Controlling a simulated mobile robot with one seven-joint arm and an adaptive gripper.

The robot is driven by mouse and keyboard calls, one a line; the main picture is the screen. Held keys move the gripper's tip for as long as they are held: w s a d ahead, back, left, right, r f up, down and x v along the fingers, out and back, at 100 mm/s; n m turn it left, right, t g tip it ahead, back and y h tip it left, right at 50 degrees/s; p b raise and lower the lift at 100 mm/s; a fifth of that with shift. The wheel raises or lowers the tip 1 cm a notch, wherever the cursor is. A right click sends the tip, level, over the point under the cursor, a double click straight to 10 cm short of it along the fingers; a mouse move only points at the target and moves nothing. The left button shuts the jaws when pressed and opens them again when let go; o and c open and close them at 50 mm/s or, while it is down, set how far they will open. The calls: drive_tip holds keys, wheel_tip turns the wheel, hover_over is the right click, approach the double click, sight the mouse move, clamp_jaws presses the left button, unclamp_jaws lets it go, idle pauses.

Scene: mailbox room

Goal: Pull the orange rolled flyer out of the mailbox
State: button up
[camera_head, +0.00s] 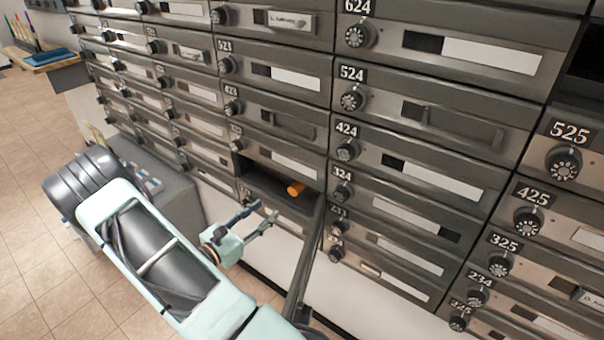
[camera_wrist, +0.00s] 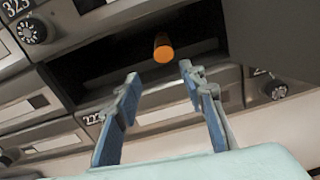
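The orange rolled flyer (camera_head: 295,189) lies inside an open mailbox compartment (camera_head: 262,179), with its round end at the opening. In the wrist view the flyer (camera_wrist: 163,48) points out of the dark slot, above and between my fingertips. My gripper (camera_head: 262,217) is open and empty, in front of and slightly below the opening, to the left of the flyer in the head view. In the wrist view both fingers of my gripper (camera_wrist: 160,82) are spread apart, short of the flyer. The back part of the flyer is hidden in the compartment.
The compartment's open door (camera_head: 307,250) sticks out to the right of my gripper; it is also the dark panel (camera_wrist: 268,40) at upper right in the wrist view. Closed mailboxes with dial locks surround the opening. A grey cabinet (camera_head: 180,192) stands behind my arm.

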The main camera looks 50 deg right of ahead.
sight(292, 190)
drive_tip(key=shift+n, duration=0.5)
drive_tip(key=shift+w+d+f+b, duration=0.15)
drive_tip(key=shift+d+b, duration=0.25)
drive_tip(key=shift+d, duration=2.95)
drive_tip(key=shift+w+d+f+b, duration=0.1)
drive_tip(key=shift+d+b, duration=0.25)
drive_tip(key=shift+d, duration=2.95)
drive_tip(key=c, duration=1)
drive_tip(key=shift+o, duration=0.2)
drive_tip(key=shift+a+r+p, duration=0.1)
drive_tip(key=shift+r+p, duration=0.2)
drive_tip(key=shift+r, duration=0.05)
drive_tip(key=s+a+p, duration=0.1)
drive_tip(key=a, duration=1.8)
drive_tip(key=shift+s+a+p, duration=0.35)
drive_tip(key=shift+a, duration=0.05)
